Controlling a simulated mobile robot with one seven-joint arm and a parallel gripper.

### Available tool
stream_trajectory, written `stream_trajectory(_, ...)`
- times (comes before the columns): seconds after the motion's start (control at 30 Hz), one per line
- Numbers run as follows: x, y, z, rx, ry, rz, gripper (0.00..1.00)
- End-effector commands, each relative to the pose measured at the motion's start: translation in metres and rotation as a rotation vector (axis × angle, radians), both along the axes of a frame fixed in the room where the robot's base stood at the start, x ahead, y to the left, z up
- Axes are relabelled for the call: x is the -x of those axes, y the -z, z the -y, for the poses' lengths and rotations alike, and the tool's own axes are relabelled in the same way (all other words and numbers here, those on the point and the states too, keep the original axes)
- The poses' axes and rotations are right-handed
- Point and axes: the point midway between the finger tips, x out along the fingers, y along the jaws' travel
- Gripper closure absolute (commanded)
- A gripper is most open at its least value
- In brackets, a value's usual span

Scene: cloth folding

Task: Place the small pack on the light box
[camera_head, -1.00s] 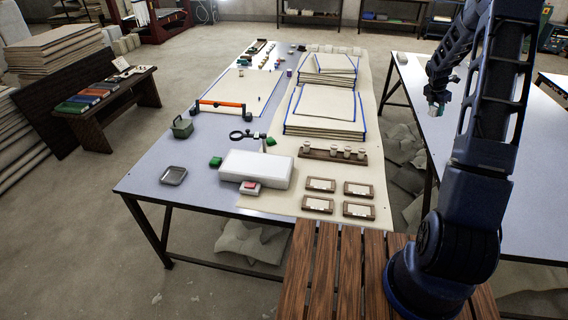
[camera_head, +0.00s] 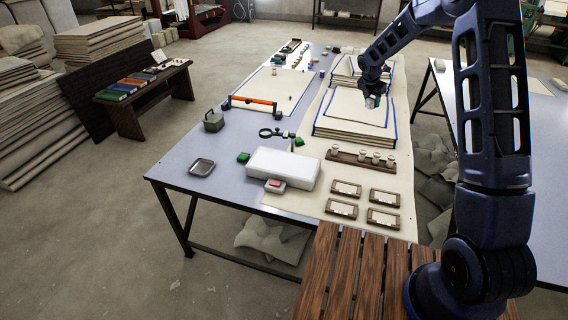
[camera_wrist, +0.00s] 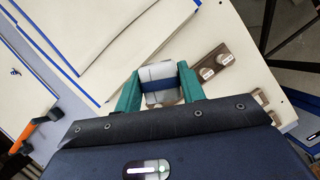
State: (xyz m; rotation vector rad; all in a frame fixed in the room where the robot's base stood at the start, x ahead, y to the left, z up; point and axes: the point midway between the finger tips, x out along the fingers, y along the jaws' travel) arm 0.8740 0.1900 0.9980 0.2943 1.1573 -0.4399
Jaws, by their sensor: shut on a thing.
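My gripper (camera_head: 371,100) is above the stacks of blue-edged cloth at the back of the table. In the wrist view, its two teal fingers (camera_wrist: 159,76) are shut on a small pack (camera_wrist: 162,92), pale grey-white with a dark blue band. The pack is small and partly covered by the fingers in the head view. The light box (camera_head: 284,165), a flat white block, lies at the table's front, left of and nearer than my gripper. Its top looks bare. The light box does not show clearly in the wrist view.
A small white thing with a red top (camera_head: 275,186) sits against the light box's front. The cloth stack (camera_head: 352,118) rises behind.

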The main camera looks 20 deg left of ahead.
Motion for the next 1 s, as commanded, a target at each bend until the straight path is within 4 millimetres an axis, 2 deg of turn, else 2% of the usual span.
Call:
stream_trajectory(0.03, 0.009, -0.001, -0.024, 0.000, -0.028, 0.000, 0.83)
stream_trajectory(0.1, 0.020, -0.003, -0.052, 0.000, -0.061, 0.000, 0.83)
stream_trajectory(0.27, 0.051, -0.006, -0.116, 0.000, -0.138, 0.001, 0.83)
stream_trajectory(0.5, 0.108, -0.011, -0.204, 0.000, -0.250, 0.002, 0.83)
stream_trajectory(0.8, 0.194, -0.017, -0.302, 0.000, -0.389, 0.004, 0.83)
stream_trajectory(1.0, 0.245, -0.021, -0.347, 0.001, -0.461, 0.005, 0.83)
